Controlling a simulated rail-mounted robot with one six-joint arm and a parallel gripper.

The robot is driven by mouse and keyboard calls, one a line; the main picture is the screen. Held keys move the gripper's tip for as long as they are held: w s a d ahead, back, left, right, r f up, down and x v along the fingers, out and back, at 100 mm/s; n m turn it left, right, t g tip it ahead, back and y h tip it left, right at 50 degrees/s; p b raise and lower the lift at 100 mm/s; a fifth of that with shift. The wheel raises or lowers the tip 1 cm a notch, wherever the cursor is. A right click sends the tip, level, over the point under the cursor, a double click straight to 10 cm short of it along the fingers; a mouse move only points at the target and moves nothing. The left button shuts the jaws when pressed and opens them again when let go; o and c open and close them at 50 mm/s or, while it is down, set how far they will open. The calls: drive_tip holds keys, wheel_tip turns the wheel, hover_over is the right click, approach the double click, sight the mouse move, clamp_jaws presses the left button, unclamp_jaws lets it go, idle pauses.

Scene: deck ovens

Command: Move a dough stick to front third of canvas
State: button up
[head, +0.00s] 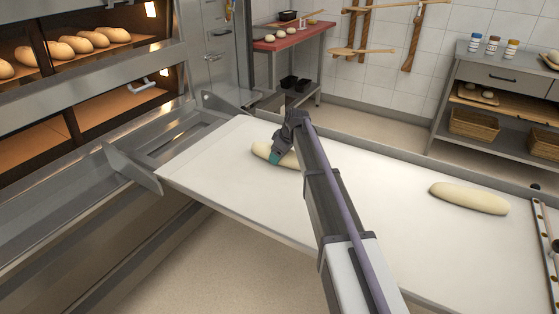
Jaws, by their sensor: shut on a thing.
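A pale dough stick (262,152) lies at the far left part of the white canvas (217,180). My gripper (276,157) is at this stick, with a teal part showing low beside it. It is shut on the stick; the arm hides the stick's right part. I cannot tell whether the stick touches the canvas or is slightly raised. A second dough stick (469,197) lies on the right part of the canvas, apart from my gripper.
Deck ovens with baked loaves (75,44) stand at the left. A metal bracket plate (132,167) rises by the canvas's left end. A perforated metal bar (546,245) lies at the right. The canvas between the two sticks is clear except for my arm.

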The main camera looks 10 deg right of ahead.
drive_tip(key=shift+f+b, duration=0.15)
drive_tip(key=shift+b, duration=0.15)
drive_tip(key=o, duration=1.1)
drive_tip(key=shift+r+p, duration=0.4)
drive_tip(key=shift+p, duration=0.05)
drive_tip(key=p+v, duration=1.1)
drive_tip(key=v, duration=0.1)
drive_tip(key=s+a+m+g+h, duration=0.1)
drive_tip(key=s+m, duration=0.3)
drive_tip(key=s, duration=1.4)
drive_tip(key=s+a+f+m+g+h, duration=0.1)
drive_tip(key=s+m, duration=0.4)
drive_tip(key=s, duration=1.2)
drive_tip(key=shift+s+a+f+m+g+h, duration=0.35)
drive_tip(key=shift+a+g+h, duration=0.2)
drive_tip(key=shift+a, duration=0.35)
drive_tip(key=shift+r, duration=0.15)
